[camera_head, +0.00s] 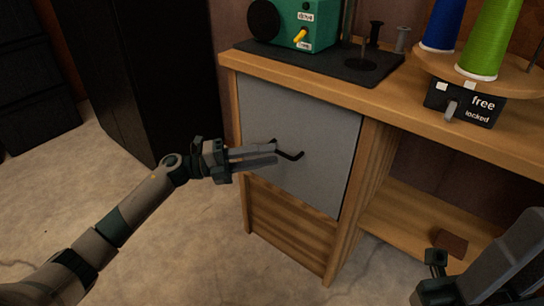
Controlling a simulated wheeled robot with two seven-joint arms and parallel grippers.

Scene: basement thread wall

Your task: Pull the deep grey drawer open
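The deep grey drawer (310,120) has a large flat grey front under the wooden bench top, and it sits flush with the cabinet. Its dark bar handle (293,156) is near the middle of the front. My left gripper (277,153) reaches in from the left with its two fingers at the handle's left part, one above the other with a narrow gap. The fingertips hide part of the handle, and I cannot tell whether they touch or clasp it. My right gripper (436,275) is at the lower right, away from the drawer, only partly seen.
The bench top (400,105) carries a green box (305,25) on a dark mat, and blue and green thread cones (492,40). A switch plate marked free and locked (463,104) is at the right. An open shelf (410,215) holds a small brown block (451,244). Floor in front is clear.

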